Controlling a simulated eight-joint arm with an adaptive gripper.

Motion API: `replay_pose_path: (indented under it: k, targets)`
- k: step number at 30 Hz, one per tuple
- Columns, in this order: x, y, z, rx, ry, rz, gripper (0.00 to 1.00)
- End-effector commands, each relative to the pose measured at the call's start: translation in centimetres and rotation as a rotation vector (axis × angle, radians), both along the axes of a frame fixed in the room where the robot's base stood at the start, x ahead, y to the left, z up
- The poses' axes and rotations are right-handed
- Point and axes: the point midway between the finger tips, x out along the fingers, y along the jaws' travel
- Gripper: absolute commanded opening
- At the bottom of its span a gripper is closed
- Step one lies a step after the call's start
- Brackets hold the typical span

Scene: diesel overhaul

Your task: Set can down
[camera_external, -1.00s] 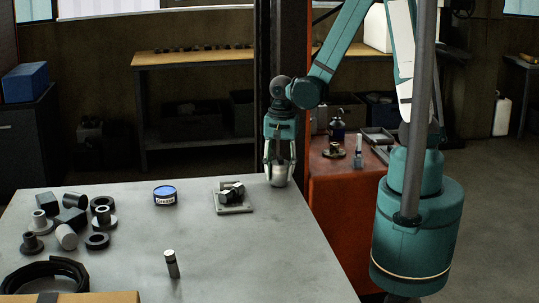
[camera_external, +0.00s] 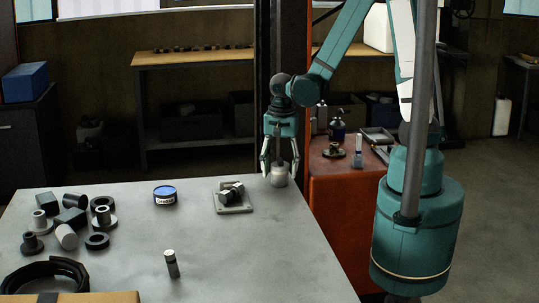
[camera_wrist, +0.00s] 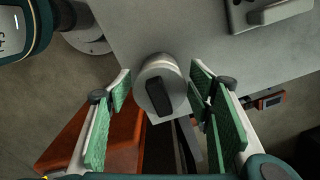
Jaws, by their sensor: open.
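A small pale metal can (camera_external: 279,180) with a dark piece rising from its top stands upright on the grey table (camera_external: 215,255), close to its far right corner. In the wrist view the can (camera_wrist: 150,68) is a round grey body with the dark piece over it, near the table edge. My gripper (camera_external: 280,170) is open around the can, one finger on each side. In the wrist view my gripper (camera_wrist: 161,88) shows its green pads apart from the can, with gaps on both sides.
Several loose parts crowd the left. An orange-red cabinet (camera_external: 340,215) is beyond the table's right edge.

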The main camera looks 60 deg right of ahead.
Motion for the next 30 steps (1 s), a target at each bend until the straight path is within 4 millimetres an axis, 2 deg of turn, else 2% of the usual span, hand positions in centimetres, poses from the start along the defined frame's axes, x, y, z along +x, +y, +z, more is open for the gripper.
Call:
replay_pose_path:
  k: [30]
  targets:
    - [-0.2,-0.1,9.6,0.000,0.000,0.000,0.52]
